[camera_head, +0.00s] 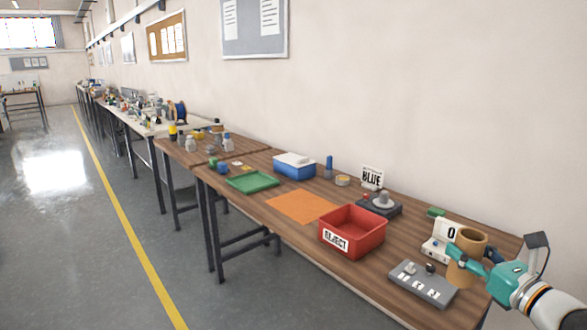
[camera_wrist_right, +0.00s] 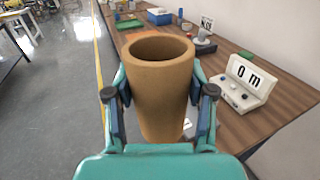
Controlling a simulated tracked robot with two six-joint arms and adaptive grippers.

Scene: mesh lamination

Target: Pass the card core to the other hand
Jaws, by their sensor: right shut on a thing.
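The card core is a brown, hollow tube, open at the top. In the head view the card core (camera_head: 470,246) stands out at the right end of the table. My right gripper (camera_head: 467,258) is shut on it, with a finger on each side. In the right wrist view the card core (camera_wrist_right: 160,85) is upright between the fingers of my right gripper (camera_wrist_right: 160,112), and its open rim faces up. Its lower end is partly hidden by the gripper. My left gripper is not in view.
A grey control box (camera_head: 423,284) and a white counter (camera_head: 440,241) stand near the core. A red REJECT bin (camera_head: 351,238), orange mat (camera_head: 300,205), green tray (camera_head: 252,182) and blue box (camera_head: 294,170) lie further left on the wooden table.

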